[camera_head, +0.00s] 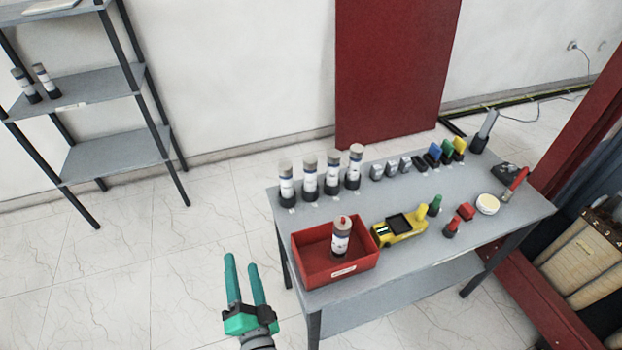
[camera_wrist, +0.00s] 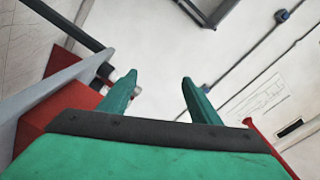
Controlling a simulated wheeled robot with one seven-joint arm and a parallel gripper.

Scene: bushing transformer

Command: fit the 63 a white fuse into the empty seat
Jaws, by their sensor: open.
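My gripper (camera_head: 245,281) is teal, open and empty. It is in front of the table's left end, left of the red bin and apart from it. In the wrist view its two fingers (camera_wrist: 160,85) are spread with nothing between them. Several white fuses with dark bases stand in a row at the table's back left, among them one at the left end (camera_head: 286,184) and one at the right end (camera_head: 354,167). Another white cylinder (camera_head: 341,237) stands in the red bin. The ratings are too small to read, and I cannot tell which place is the empty seat.
The red bin (camera_head: 310,283) sits at the front left of the grey table (camera_head: 410,271). A yellow meter (camera_head: 400,230) lies beside it. Small grey, blue, green and yellow blocks line the back. A shelf (camera_head: 112,152) stands at the left. The floor between is clear.

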